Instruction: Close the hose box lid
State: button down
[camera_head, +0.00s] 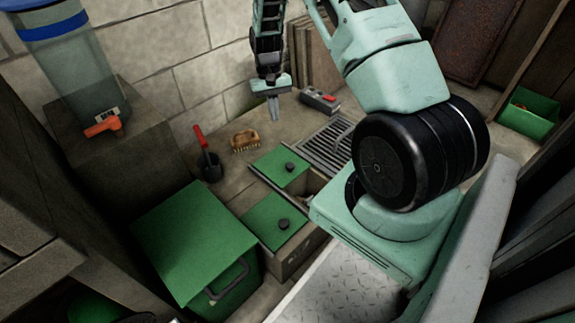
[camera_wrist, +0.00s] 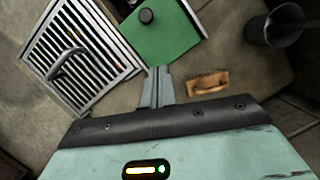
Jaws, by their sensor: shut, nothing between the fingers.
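A low box (camera_head: 292,262) set in the floor has two flat green lids with round black knobs, a far one (camera_head: 272,163) and a near one (camera_head: 268,226). A dark open gap shows beside them at the right. A larger box at the lower left has a flat green top (camera_head: 195,240) and a grey bar handle. I cannot tell which is the hose box. My gripper (camera_head: 273,108) is shut and empty, pointing down above the floor behind the far lid. In the wrist view, its fingers (camera_wrist: 156,88) appear just below a green lid (camera_wrist: 160,38) with a black knob.
A metal grate (camera_head: 325,146) with a handle lies right of the lids. A wooden brush (camera_head: 245,140) and a dark cup (camera_head: 211,171) holding a red-handled tool stand left. A grey-and-red device (camera_head: 320,100) lies near the wall. A clear cylinder (camera_head: 80,65) stands upper left.

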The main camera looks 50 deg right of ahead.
notch_tip(320, 180, down, 2)
jog(key=d, duration=0.2)
jog(key=b, duration=0.7)
send_near(286, 163)
jog(key=f, duration=0.4)
jog(key=shift+w+d+f, duration=0.15)
jog(key=shift+w+f, duration=0.1)
jog(key=shift+f, duration=0.1)
jog(key=s, duration=0.1)
jog(key=s+a+b, duration=0.1)
jog(key=shift+s+a+r, duration=0.1)
jog(key=shift+s+a, duration=0.2)
jog(key=shift+s, duration=0.05)
jog(key=shift+s+a+b, duration=0.15)
jog(key=shift+s+b, duration=0.15)
jog(key=shift+r, duration=0.1)
